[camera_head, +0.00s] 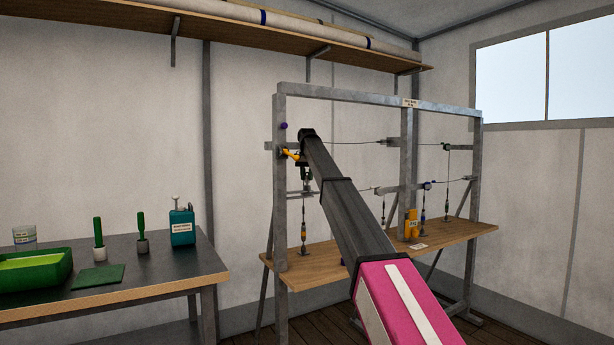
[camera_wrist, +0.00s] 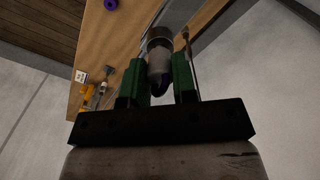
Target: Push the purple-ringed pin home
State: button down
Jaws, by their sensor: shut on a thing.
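My gripper (camera_head: 305,176) is at the left post of the grey metal frame (camera_head: 281,215), beside a yellow-orange part (camera_head: 291,154). A small purple knob (camera_head: 284,126) shows on the left post, above the gripper.
A wooden bench top (camera_head: 455,237) runs through the frame, with wires, turnbuckles and a yellow block (camera_head: 411,224). A purple ring (camera_wrist: 110,4) lies on the bench. A side table (camera_head: 170,262) at left holds a green tray (camera_head: 36,272) and a teal bottle (camera_head: 182,228).

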jog(key=shift+f, duration=0.6)
jog(key=c, duration=0.8)
grip_release()
jog(key=shift+c, duration=0.2)
